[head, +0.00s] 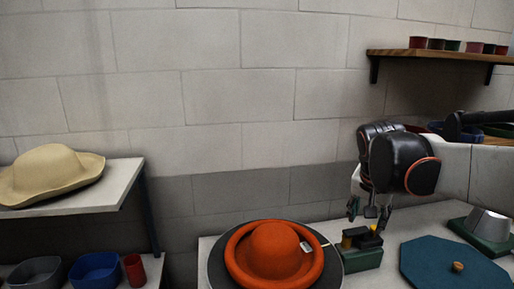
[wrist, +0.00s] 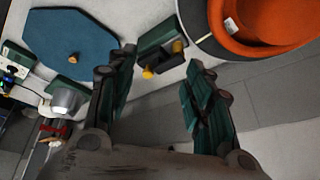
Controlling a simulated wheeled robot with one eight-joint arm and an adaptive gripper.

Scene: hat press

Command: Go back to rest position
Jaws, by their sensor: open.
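My gripper (head: 370,210) is open and empty in the head view, just above a small green block stand (head: 361,257) with yellow and dark parts on top. In the wrist view my gripper (wrist: 165,88) shows two dark green fingers spread wide apart. The green stand (wrist: 160,43) shows beyond the fingertips there, with a yellow knob on it. An orange hat (head: 275,255) sits on a dark round base (head: 220,272) to the left of the stand. Part of the hat also shows at the top right of the wrist view (wrist: 268,22).
A teal octagonal board (head: 440,262) with a small orange knob lies right of the stand. A silver-topped green device (head: 490,225) stands farther right. A wall shelf (head: 440,54) holds small pots. A left shelf (head: 120,185) carries a cream hat (head: 48,172), with bowls below.

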